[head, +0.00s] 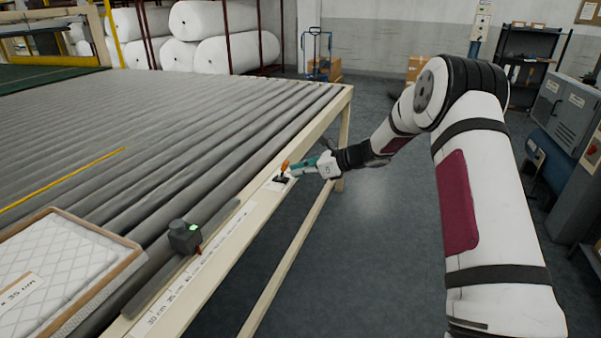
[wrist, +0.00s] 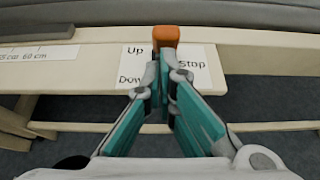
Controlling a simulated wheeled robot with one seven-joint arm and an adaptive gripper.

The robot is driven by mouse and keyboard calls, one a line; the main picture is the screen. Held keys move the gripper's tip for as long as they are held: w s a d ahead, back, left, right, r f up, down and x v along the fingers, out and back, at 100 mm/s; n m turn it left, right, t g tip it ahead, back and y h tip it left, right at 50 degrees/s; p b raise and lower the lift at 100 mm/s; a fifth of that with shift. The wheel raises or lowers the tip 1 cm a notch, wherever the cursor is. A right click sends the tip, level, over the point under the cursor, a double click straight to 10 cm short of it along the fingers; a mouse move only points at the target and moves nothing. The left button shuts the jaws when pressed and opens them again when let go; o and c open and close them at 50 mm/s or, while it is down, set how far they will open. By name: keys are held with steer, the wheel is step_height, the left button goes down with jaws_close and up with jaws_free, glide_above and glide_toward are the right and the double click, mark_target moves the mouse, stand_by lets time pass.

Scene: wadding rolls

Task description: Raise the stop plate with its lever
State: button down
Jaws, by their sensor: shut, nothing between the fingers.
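The lever has an orange knob (head: 284,165) and stands on the table's side rail in the head view. The knob also shows at the top centre of the wrist view (wrist: 166,36). A white label (wrist: 197,66) reading "Up", "Down" and "Stop" lies around it. My gripper (head: 297,170) is shut and empty, right beside the lever. In the wrist view its teal fingers (wrist: 164,88) point at the knob and hide the lever's lower part. I cannot tell whether they touch. A thin yellow strip (head: 62,180) crosses the rollers; I cannot tell whether it is the stop plate.
The grey roller table (head: 180,120) fills the left. A quilted panel (head: 45,275) in a wooden frame lies on it. A dark block with a green light (head: 185,236) sits near the ruler-marked rail (head: 210,262). White rolls (head: 238,52) are stacked behind. The floor right of the table is clear.

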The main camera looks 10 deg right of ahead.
mark_target(285, 162)
steer(key=shift+w+a+r+h, duration=0.1)
steer(key=shift+r+h, duration=0.1)
steer(key=shift+h, duration=0.1)
steer(key=shift+w+a+r+g+h, duration=0.1)
steer(key=shift+a+r+g+h, duration=0.05)
steer(key=shift+r+g+h, duration=0.2)
steer(key=shift+w+a+r+g+h, duration=0.4)
steer(key=shift+a+g+h, duration=0.1)
steer(key=shift+g+h, duration=0.2)
steer(key=g+h+b, duration=0.1)
steer(key=w+a+r+g+h, duration=0.1)
steer(key=h, duration=0.1)
steer(key=shift+a+b, duration=0.2)
steer(key=shift+b, duration=0.15)
steer(key=shift+w+a, duration=0.1)
steer(key=shift+a+r, duration=0.15)
